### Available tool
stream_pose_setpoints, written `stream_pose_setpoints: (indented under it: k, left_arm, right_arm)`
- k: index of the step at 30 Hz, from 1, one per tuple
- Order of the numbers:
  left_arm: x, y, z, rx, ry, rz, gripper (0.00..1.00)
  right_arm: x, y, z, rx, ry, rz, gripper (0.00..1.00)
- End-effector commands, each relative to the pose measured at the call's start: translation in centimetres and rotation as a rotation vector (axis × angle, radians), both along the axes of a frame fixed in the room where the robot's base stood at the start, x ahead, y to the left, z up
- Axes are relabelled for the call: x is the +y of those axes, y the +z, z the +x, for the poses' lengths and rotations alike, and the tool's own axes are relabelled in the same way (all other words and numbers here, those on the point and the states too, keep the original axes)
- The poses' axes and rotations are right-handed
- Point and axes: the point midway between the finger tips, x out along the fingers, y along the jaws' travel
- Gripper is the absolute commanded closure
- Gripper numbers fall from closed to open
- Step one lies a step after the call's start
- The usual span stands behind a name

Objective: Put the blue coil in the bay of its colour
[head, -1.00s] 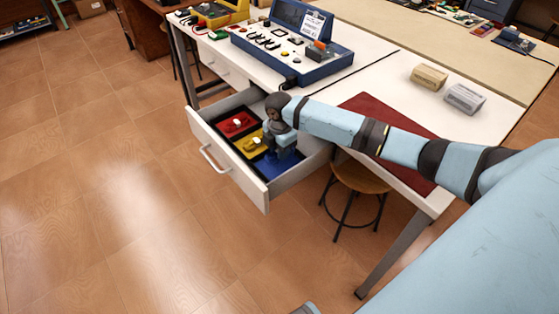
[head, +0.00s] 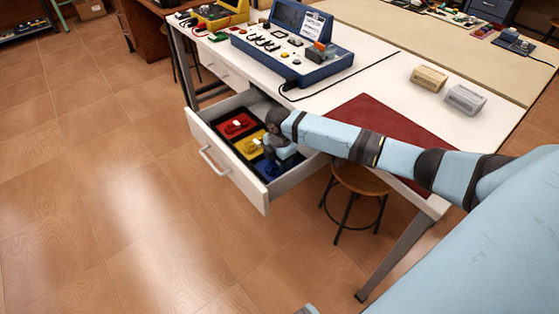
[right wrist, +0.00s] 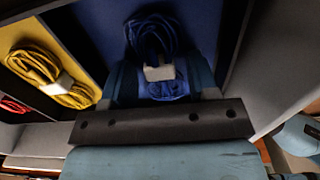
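The blue coil (right wrist: 152,42), with a white tie, is in the right wrist view, over the floor of the blue bay (right wrist: 205,25). My right gripper (right wrist: 163,85) has its fingers apart on either side of the coil's near part. It looks open, with some blue floor showing between coil and fingers. In the head view the right gripper (head: 277,158) reaches down into the open drawer (head: 228,157) and hides most of the blue bay and the coil. My left gripper is not in view.
A yellow coil (right wrist: 50,78) lies in the yellow bay and a red coil (head: 237,126) in the red bay. The drawer walls stand close around my gripper. The table above holds a blue console (head: 290,50) and a red mat (head: 375,130). A stool (head: 358,182) stands below.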

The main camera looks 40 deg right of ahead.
Motion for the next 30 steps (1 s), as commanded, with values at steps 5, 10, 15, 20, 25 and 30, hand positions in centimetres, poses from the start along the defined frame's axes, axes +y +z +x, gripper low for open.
stream_pose_setpoints:
  k: [5,10,15,20,25,30]
  left_arm:
    - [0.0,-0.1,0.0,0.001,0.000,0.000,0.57]
    - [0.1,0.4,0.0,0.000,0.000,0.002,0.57]
    - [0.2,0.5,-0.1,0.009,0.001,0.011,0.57]
    - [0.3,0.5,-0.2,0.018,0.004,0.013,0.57]
    - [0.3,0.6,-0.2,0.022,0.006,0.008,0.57]
    - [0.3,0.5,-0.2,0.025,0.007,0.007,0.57]
  right_arm:
    - [0.0,0.2,0.0,-0.001,0.000,0.000,0.46]
    - [0.0,2.6,0.1,-0.003,0.001,0.000,0.46]
    - [0.0,6.4,0.1,-0.004,0.001,0.000,0.46]
    - [0.0,9.6,0.1,-0.003,0.001,0.000,0.46]
    - [0.0,11.7,0.1,-0.001,0.000,0.001,0.46]
    - [0.0,12.4,0.1,0.000,0.000,0.000,0.46]
